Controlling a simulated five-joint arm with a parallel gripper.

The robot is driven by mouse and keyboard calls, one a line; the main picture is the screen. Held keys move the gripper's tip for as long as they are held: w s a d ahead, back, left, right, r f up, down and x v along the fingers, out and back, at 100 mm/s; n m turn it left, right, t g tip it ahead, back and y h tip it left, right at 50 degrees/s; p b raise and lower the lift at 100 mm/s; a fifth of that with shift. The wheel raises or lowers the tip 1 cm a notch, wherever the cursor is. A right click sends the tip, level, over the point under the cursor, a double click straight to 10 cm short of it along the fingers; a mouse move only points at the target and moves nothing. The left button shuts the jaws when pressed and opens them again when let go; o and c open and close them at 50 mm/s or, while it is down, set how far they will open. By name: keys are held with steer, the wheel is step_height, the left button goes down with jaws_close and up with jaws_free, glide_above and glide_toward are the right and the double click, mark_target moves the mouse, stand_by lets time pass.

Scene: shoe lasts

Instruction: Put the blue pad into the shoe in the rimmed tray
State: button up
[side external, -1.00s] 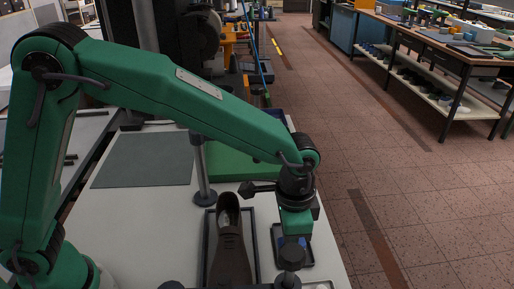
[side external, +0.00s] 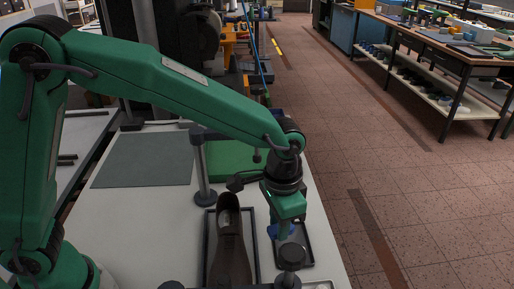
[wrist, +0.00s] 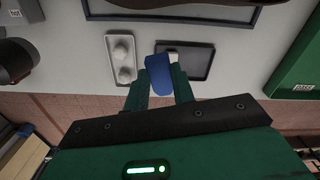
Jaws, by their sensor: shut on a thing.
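The brown shoe (side external: 230,262) lies in the dark rimmed tray (side external: 206,240) in the side view. Its opening is at the far end. The tray's rim (wrist: 180,18) crosses the top of the wrist view, with a dark edge of the shoe (wrist: 150,3). My gripper (side external: 282,228) is to the right of the shoe, shut on the blue pad (wrist: 159,73). The pad (side external: 274,231) hangs above the left part of a small dark tray (side external: 307,256), partly hidden by my fingers in the side view.
The small dark tray (wrist: 199,66) sits beside a white tray (wrist: 111,62) with round pale pieces. A metal post (side external: 203,175) stands behind the shoe tray. A dark knob (side external: 292,256) stands in front.

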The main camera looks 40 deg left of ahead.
steer(key=a+r+n, duration=0.2)
steer(key=a+n, duration=0.5)
steer(key=s+a+r+n, duration=0.1)
steer(key=a+r+n, duration=0.1)
steer(key=a+n, duration=0.5)
steer(key=shift+r+n, duration=0.35)
steer(key=shift+n, duration=0.05)
steer(key=shift+f, duration=0.15)
steer(key=shift+f, duration=3.05)
steer(key=o, duration=1)
